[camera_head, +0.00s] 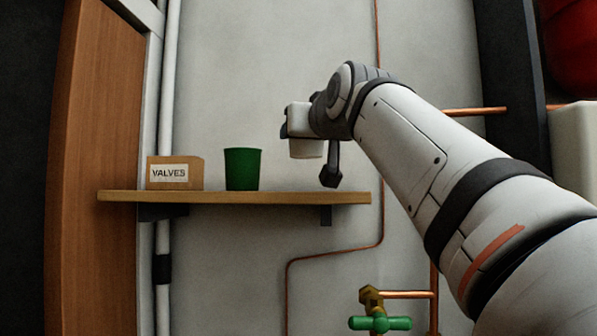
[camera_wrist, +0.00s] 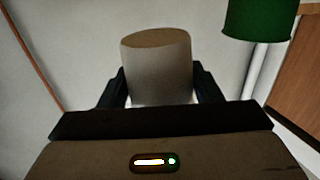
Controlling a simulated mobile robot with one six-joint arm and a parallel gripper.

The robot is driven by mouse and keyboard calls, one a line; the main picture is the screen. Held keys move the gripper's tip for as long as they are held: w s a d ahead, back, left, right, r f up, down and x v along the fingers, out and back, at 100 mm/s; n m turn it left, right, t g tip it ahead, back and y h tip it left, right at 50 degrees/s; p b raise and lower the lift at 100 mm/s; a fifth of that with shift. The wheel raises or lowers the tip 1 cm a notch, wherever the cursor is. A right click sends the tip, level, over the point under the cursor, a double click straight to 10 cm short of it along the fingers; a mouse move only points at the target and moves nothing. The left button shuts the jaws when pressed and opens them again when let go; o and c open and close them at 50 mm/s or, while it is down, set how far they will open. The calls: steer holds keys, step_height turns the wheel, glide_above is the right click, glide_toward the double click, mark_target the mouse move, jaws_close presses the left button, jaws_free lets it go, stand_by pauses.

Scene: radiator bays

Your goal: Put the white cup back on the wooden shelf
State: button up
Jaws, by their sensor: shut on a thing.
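The white cup (camera_head: 307,149) is held by my gripper (camera_head: 298,132), above the right part of the wooden shelf (camera_head: 270,198). A clear gap shows between the cup's lower edge and the shelf top. In the wrist view the pale cup (camera_wrist: 156,75) sits between the two dark fingers of my gripper (camera_wrist: 152,88), which are shut on it. My gripper and forearm hide part of the cup in the head view.
On the shelf stand a green cup (camera_head: 242,169), left of the white cup, and a box marked VALVES (camera_head: 175,173) at the left end. The shelf right of the green cup looks clear. A copper pipe (camera_head: 335,251) and a green-handled valve (camera_head: 380,323) are below.

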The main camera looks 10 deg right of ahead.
step_height(320, 180, down, 2)
steer(key=shift+w+d+f, duration=0.1)
steer(key=shift+d+f, duration=0.05)
steer(key=shift+f, duration=1.75)
steer(key=shift+f, duration=0.1)
steer(key=o, duration=1.3)
